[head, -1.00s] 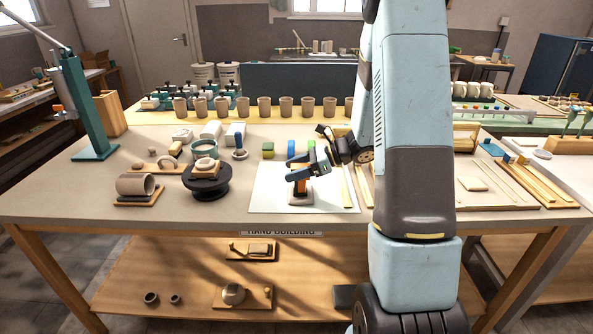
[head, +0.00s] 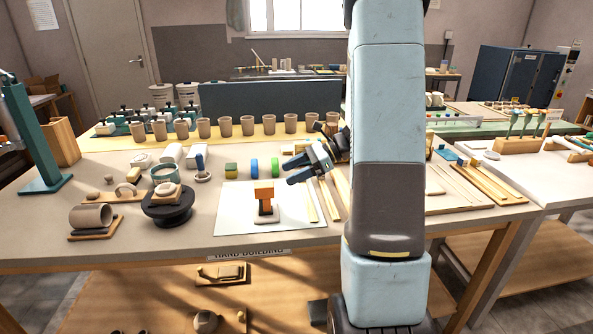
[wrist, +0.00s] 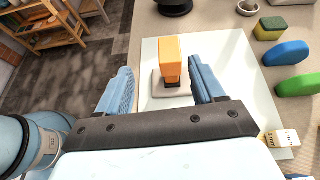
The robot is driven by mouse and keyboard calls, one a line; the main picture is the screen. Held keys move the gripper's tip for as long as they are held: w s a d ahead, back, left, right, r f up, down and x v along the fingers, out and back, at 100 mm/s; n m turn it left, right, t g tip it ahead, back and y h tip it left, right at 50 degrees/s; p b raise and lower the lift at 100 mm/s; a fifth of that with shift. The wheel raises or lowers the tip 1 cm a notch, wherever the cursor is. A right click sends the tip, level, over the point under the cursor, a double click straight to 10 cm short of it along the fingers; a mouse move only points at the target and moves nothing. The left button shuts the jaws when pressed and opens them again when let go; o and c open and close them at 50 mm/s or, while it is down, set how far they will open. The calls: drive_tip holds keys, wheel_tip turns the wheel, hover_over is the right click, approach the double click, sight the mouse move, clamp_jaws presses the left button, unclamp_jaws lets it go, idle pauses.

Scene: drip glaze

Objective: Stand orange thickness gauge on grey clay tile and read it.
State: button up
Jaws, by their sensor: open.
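The orange thickness gauge (head: 264,194) stands upright on the grey clay tile (head: 268,218), which lies on a white sheet (head: 232,222). My gripper (head: 291,172) is open and empty, to the right of and above the gauge in the head view. In the wrist view the gauge (wrist: 171,58) stands beyond my open gripper (wrist: 160,84), seen between the fingers and nearer the right one, apart from both. The tile (wrist: 160,86) shows under it. Any reading on the gauge is too small to make out.
Wooden strips (head: 329,200) lie right of the sheet. A green disc (head: 254,168), a blue disc (head: 275,167) and a sponge (head: 231,170) stand behind it. A black turntable (head: 167,207) is at left. Several cups line the back.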

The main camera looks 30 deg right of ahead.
drive_tip(key=s+a+r+n+h, duration=0.3)
drive_tip(key=s+r+n+h, duration=0.1)
drive_tip(key=s+n, duration=0.3)
drive_tip(key=s+a+r+n+t+h, duration=0.1)
drive_tip(key=s+a+r+n+h, duration=0.2)
drive_tip(key=s+r+n, duration=0.3)
drive_tip(key=s+a+r+n+t+h, duration=0.1)
drive_tip(key=s+a+r+n+h, duration=0.2)
drive_tip(key=s, duration=0.8)
wheel_tip(320, 180, up, 3)
drive_tip(key=n+h, duration=0.2)
drive_tip(key=n, duration=0.2)
drive_tip(key=shift+f+n, duration=0.2)
drive_tip(key=shift+n, duration=0.1)
